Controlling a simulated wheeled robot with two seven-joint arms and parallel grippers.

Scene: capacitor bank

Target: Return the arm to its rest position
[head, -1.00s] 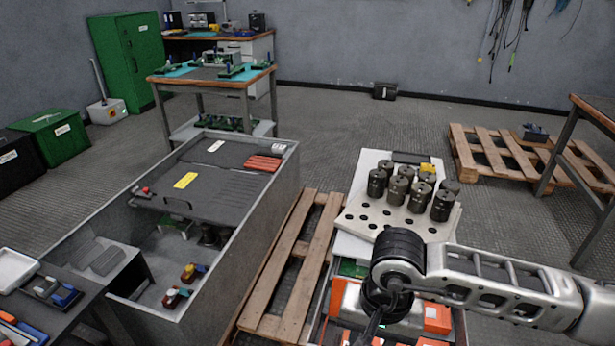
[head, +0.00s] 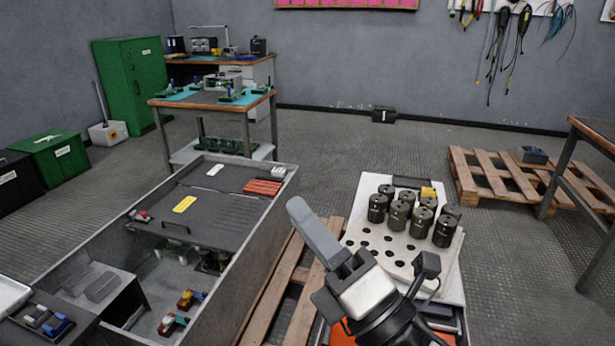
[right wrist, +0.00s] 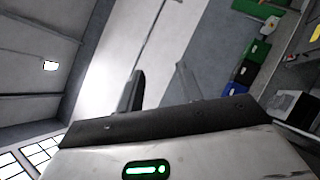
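My right gripper (head: 316,232) rises from the bottom middle of the head view, its fingers pointing up and to the left. In the right wrist view the two fingers (right wrist: 160,88) stand apart with nothing between them, so it is open and empty. The gripper appears in front of the wooden pallet and left of the pale holed board (head: 352,228). Several dark cylindrical capacitors (head: 443,231) stand upright toward the back of that board, and its front holes are empty. My left gripper is not in view.
A grey open bin with a black lid panel (head: 215,207) fills the left. A wooden pallet (head: 268,310) lies beside it. A workbench with green boards (head: 245,97) stands behind. Another pallet (head: 490,180) and a table (head: 590,135) are at the right. The middle floor is clear.

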